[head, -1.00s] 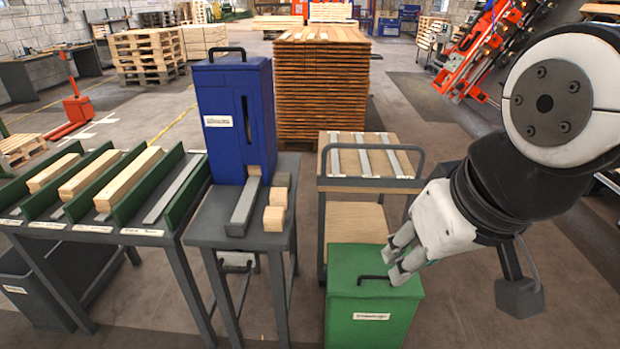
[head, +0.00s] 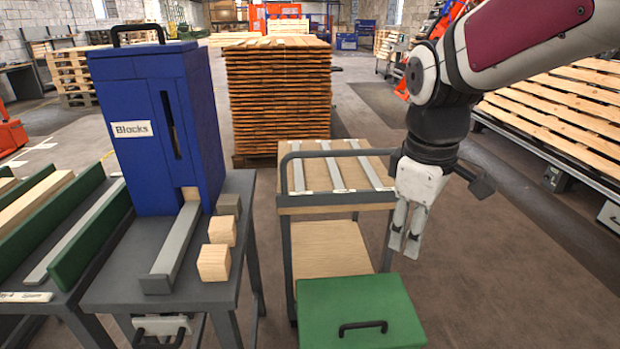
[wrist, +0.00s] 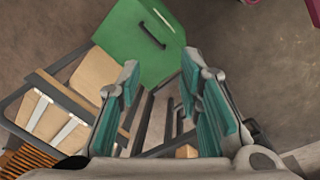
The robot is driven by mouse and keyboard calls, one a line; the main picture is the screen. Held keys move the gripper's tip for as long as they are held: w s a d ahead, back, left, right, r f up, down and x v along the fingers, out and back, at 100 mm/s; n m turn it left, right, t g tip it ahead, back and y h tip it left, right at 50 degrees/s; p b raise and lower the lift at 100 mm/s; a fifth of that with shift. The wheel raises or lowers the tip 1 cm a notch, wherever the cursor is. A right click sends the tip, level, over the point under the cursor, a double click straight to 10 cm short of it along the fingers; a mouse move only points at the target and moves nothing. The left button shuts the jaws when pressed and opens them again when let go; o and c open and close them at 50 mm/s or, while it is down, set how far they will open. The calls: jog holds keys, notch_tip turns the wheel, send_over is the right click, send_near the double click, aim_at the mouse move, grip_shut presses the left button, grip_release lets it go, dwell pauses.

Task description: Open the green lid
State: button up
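The green lid (head: 335,302) lies flat and closed on top of the green box, at the bottom of the head view. Its dark bar handle (head: 362,327) is near the front edge. My gripper (head: 404,245) points down behind the lid's back right corner in the head view, apart from the handle. The wrist view shows the green lid (wrist: 125,42) and handle (wrist: 151,36) beyond the fingertips. There my gripper (wrist: 160,72) is open, with its teal-padded fingers apart and nothing between them. The inside of the box is hidden.
A cart (head: 390,199) with a raised rail stands just behind the green box. A dark table (head: 120,290) with a blue block dispenser (head: 135,90) and wooden blocks (head: 213,262) stands left. Open floor (head: 490,270) lies to the right.

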jog(key=w+f+n+g+b, duration=0.2)
jog(key=w+f+n+b, duration=0.45)
jog(key=f, duration=0.75)
jog(key=n+g+b, duration=0.1)
jog(key=n+b, duration=0.1)
jog(key=b, duration=0.4)
send_near(362, 323)
jog(key=shift+y, duration=0.4)
jog(key=f+b, duration=0.1)
jog(key=f, duration=0.1)
jog(key=f+b, duration=0.2)
jog(key=f, duration=0.1)
jog(key=s+f+b, duration=0.1)
jog(key=f, duration=0.2)
jog(key=shift+s+d+f, duration=0.1)
jog(key=shift+d+f, duration=0.1)
jog(key=shift+d, duration=0.2)
jog(key=shift+c, duration=0.6)
grip_shut()
